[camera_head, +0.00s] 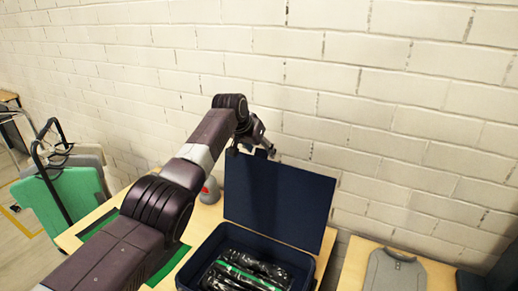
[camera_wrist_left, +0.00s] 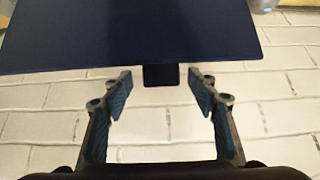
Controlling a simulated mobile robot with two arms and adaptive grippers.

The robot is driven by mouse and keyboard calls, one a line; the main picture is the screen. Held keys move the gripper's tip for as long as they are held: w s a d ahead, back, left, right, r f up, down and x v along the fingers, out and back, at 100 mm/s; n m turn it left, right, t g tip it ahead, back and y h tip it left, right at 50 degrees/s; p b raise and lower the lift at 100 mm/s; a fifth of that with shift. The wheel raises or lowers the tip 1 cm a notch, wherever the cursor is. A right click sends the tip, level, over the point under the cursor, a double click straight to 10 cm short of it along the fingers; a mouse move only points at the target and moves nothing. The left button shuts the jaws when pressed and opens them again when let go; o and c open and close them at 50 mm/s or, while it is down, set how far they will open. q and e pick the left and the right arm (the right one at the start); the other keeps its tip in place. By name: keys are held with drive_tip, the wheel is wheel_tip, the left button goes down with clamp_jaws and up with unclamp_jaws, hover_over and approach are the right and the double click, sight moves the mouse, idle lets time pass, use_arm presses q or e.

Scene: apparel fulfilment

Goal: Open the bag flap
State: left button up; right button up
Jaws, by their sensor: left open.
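The dark blue bag (camera_head: 205,246) stands on the wooden table with its flap (camera_head: 277,198) raised upright, leaning back near the brick wall. Dark glossy packed items with a green strip (camera_head: 246,272) lie inside. My left gripper (camera_head: 264,152) is at the flap's upper left edge. In the left wrist view, the flap (camera_wrist_left: 130,35) fills the top, and a small dark tab (camera_wrist_left: 161,76) sticks out from its edge. The open left gripper's fingers (camera_wrist_left: 160,93) are on either side of the tab, apart from it. My right gripper is not in view.
A grey and red object (camera_head: 210,190) stands behind my left arm on the table (camera_head: 92,218). A second table at right holds a grey folded garment (camera_head: 394,272) and a dark item (camera_head: 503,272). Green and grey garments (camera_head: 76,193) hang at left. The brick wall is close behind.

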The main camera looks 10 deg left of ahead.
use_arm(q)
drive_tip(key=shift+v, duration=0.75)
drive_tip(key=v, duration=1)
drive_tip(key=shift+r, duration=0.2)
drive_tip(key=shift+s, duration=0.15)
